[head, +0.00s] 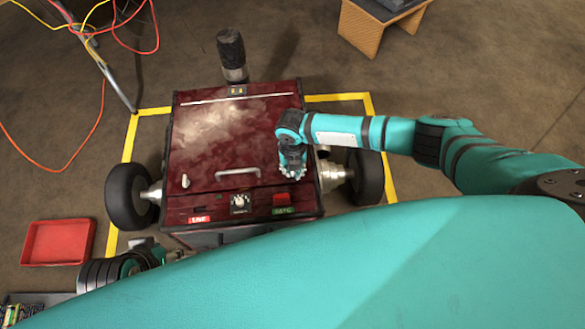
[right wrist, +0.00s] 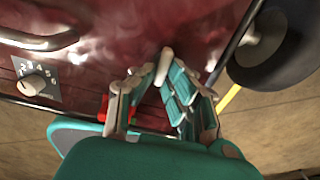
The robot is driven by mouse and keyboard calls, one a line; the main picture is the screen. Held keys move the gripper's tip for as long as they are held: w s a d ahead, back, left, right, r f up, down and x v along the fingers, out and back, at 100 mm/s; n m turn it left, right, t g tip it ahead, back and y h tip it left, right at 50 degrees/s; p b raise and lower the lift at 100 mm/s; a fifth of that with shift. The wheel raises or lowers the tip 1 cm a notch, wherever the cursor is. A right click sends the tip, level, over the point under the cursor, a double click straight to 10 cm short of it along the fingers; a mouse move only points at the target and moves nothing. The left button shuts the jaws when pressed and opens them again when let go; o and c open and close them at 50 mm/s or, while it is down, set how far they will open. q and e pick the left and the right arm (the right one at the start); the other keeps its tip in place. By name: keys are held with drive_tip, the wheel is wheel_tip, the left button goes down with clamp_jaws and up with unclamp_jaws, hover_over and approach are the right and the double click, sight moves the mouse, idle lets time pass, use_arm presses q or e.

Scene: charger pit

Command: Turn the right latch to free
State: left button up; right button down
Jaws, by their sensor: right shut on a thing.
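The right latch (right wrist: 164,66) is a small cream lever on the dark red lid. In the right wrist view its upper end shows between the fingers of my right gripper (right wrist: 165,92), which is shut on it. In the head view my right gripper (head: 292,172) covers this latch at the lid's front right corner. The matching left latch (head: 186,181) stands at the front left of the lid (head: 225,130), pointing roughly front to back. My left gripper (head: 172,256) is low at the machine's front left, partly hidden, and its fingers are unclear.
A lid handle (head: 237,172) lies between the latches. A numbered dial (head: 240,201), a red LIVE label (head: 199,219) and a green display (head: 283,211) are on the front panel. Wheels flank the machine. A red tray (head: 58,243) lies on the floor at left.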

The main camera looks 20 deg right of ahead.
drive_tip(key=shift+s, duration=0.1)
drive_tip(key=c, duration=1.4)
unclamp_jaws()
drive_tip(key=r, duration=1.2)
drive_tip(key=shift+w, duration=0.25)
